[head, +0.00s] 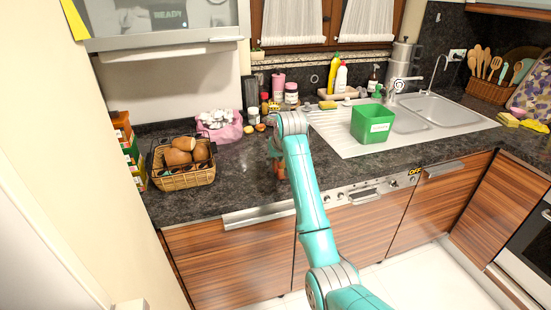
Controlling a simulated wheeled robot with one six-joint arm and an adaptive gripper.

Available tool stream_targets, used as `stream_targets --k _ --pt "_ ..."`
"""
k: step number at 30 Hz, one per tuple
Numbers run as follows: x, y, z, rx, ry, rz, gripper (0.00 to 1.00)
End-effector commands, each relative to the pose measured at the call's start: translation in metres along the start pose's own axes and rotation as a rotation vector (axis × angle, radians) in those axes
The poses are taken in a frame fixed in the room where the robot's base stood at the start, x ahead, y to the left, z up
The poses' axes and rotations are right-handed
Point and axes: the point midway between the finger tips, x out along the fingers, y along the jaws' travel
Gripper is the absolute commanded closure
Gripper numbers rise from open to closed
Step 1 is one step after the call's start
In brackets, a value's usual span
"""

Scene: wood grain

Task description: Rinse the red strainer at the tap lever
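The sink (440,112) is at the right of the counter, with two basins and a ribbed drainboard on its left. The tap lever (397,87) stands at the sink's back edge. A thin curved spout (437,68) rises to its right. My gripper (276,158) is over the counter left of the drainboard, mostly hidden behind my teal arm, so its fingers do not show clearly. A small reddish thing (279,170) shows just below it; I cannot tell whether this is the red strainer or whether it is held. No other red strainer is visible.
A green bin (372,124) stands on the sink, beside the left basin. Bottles (340,78) and a sponge (327,105) are behind it. A basket (183,171) of potatoes and a pink bag (219,127) are at left. The counter between basket and arm is clear.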

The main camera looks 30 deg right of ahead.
Motion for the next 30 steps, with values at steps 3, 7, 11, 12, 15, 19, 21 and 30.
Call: stream_targets --k 3,7,11,12,15,19,21,30 --pt "0.0 0.0 0.0 0.0 0.0 0.0 0.64" --pt "-0.003 0.0 -0.002 0.0 0.001 0.0 0.64" --pt "-0.017 0.0 -0.002 0.0 0.003 0.0 0.64" --pt "-0.024 0.0 -0.002 0.0 0.003 0.0 0.64" --pt "-0.044 0.0 -0.003 0.0 0.005 0.0 0.64" --pt "-0.07 0.0 -0.002 0.0 0.004 0.0 0.64" --pt "-0.083 0.0 -0.002 0.0 0.004 0.0 0.64" --pt "-0.119 0.0 -0.002 0.0 0.002 0.0 0.64"
